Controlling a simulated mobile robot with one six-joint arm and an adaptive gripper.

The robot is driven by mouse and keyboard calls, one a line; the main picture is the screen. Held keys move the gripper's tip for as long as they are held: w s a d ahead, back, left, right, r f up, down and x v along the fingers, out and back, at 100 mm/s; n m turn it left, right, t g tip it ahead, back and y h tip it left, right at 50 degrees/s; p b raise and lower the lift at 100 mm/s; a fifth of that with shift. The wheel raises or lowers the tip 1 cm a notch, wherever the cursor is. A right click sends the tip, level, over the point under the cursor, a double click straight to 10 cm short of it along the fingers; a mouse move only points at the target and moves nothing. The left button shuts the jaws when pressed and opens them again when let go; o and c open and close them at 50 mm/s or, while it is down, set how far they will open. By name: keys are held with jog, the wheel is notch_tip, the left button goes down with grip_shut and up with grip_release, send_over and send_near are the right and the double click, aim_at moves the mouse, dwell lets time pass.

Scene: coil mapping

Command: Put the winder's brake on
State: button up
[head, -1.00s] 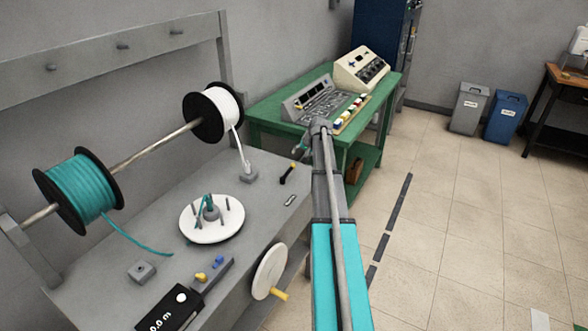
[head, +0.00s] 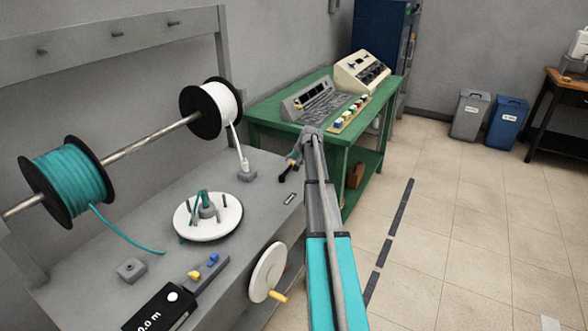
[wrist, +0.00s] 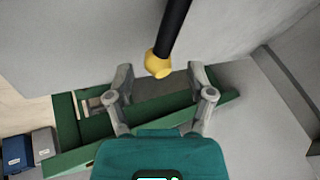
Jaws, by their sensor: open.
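The winder's grey bench (head: 110,235) carries a short black lever (head: 285,176) near its far right edge, which I take for the brake. My gripper (head: 297,157) is at the lever's upper end and partly hides it in the head view. In the wrist view the lever shows as a black rod (wrist: 174,28) with a yellow end (wrist: 158,66). My gripper (wrist: 160,82) is open there, and the yellow end appears between its two fingertips. I cannot tell whether they touch it.
A white winding disc (head: 208,228), a crank wheel (head: 266,270), a black counter (head: 160,308) and teal (head: 64,183) and white (head: 217,103) wire spools are at the winder. A green table (head: 345,140) with instruments stands beyond. Floor at right is clear.

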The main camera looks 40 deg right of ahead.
jog(key=shift+b+x, duration=0.7)
jog(key=shift+x, duration=0.4)
